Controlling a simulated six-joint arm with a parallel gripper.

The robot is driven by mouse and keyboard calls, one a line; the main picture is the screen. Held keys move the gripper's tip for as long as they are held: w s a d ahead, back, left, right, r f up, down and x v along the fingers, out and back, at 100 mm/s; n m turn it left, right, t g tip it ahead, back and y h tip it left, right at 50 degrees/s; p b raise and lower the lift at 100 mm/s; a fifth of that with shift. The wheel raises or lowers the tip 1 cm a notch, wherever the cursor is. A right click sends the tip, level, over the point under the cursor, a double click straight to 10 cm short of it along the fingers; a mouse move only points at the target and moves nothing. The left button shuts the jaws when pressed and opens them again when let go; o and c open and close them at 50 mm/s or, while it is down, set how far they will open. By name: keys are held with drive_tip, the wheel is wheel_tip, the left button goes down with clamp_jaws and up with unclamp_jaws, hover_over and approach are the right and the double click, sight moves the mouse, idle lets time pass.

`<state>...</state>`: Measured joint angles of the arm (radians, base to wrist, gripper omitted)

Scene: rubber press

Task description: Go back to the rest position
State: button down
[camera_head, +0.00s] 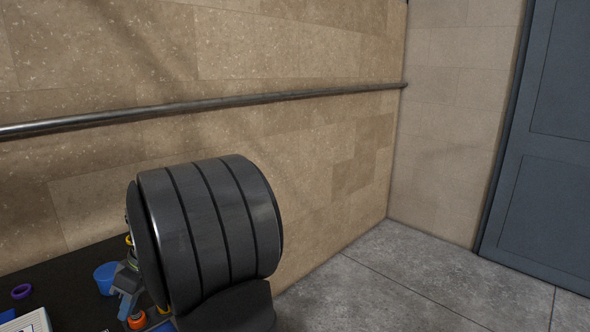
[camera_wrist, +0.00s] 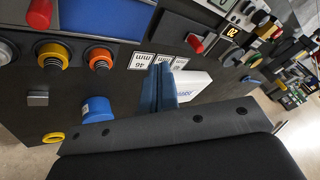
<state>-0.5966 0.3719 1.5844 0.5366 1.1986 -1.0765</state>
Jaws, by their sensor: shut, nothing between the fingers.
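My gripper (camera_wrist: 163,84) shows in the wrist view as blue-grey fingers held together, with nothing between them. It points toward a dark panel (camera_wrist: 118,22) and appears in front of a white box (camera_wrist: 196,86). I cannot tell the gap between the fingers and the box. In the head view, a large black ribbed cylinder, apparently part of my arm, fills the lower middle and hides much of what is behind it.
A blue cup (camera_wrist: 97,111) and a yellow ring (camera_wrist: 53,138) lie left of the fingers. Yellow (camera_wrist: 58,54) and orange (camera_wrist: 99,59) knobs are on the panel. In the head view, a metal rail (camera_head: 210,104) runs along the wall; floor (camera_head: 400,280) at right is clear.

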drive_tip(key=shift+s+a+r+n+h, duration=0.35)
drive_tip(key=shift+s+a+n+h, duration=0.15)
drive_tip(key=shift+a+n, duration=0.25)
drive_tip(key=shift+s+a+r+n+h, duration=0.4)
drive_tip(key=shift+s+a+n, duration=0.15)
drive_tip(key=shift+n, duration=0.3)
